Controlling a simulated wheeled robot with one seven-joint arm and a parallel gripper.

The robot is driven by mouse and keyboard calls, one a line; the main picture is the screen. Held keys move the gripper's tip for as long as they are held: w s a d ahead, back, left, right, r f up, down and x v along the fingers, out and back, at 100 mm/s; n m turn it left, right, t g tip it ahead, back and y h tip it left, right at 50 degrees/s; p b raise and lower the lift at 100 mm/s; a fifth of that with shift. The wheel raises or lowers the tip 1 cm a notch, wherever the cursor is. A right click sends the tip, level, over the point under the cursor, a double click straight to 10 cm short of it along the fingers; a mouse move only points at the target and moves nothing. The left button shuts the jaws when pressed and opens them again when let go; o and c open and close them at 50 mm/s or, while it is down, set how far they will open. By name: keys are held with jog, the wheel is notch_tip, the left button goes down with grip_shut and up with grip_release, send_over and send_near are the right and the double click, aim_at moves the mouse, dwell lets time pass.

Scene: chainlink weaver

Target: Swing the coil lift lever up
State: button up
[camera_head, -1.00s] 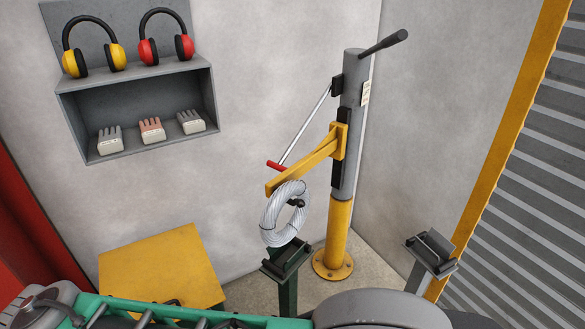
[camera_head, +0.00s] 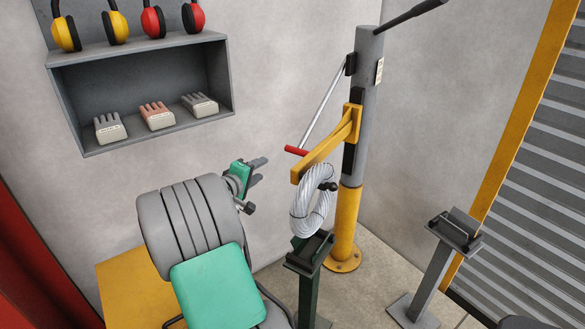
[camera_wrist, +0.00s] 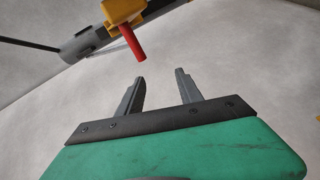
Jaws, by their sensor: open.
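The coil lift is a grey and yellow post (camera_head: 367,105) with a dark lever (camera_head: 412,15) at its top, angled up to the right. A yellow arm (camera_head: 322,154) reaches left from the post and has a red grip (camera_head: 296,150). I cannot tell for certain which handle is the named lever. A white wire coil (camera_head: 303,208) hangs under the arm. My gripper (camera_head: 258,171) is open and empty, left of the red grip and apart from it. In the wrist view, the red grip (camera_wrist: 132,42) is beyond the open fingers (camera_wrist: 160,78), slightly left.
A dark green stand (camera_head: 309,275) is beneath the coil. A grey stand (camera_head: 437,272) is at the right, before a slatted shutter (camera_head: 525,190). A yellow surface (camera_head: 125,285) is at lower left.

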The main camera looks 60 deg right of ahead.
aim_at(294, 152)
jog(key=s+d+h, duration=0.1)
jog(key=d, duration=0.3)
jog(key=s+d+g, duration=0.1)
jog(key=s+d, duration=0.1)
jog(key=d, duration=0.2)
jog(key=s+d+n+h, duration=0.1)
jog(key=s+d, duration=0.1)
jog(key=d, duration=0.2)
jog(key=shift+d+r+g+h, duration=0.15)
jog(key=shift+d+g+h, duration=0.15)
jog(key=shift+d+g, duration=0.1)
jog(key=shift+a, duration=0.1)
jog(key=c, duration=0.9)
grip_shut()
jog(key=shift+f, duration=0.3)
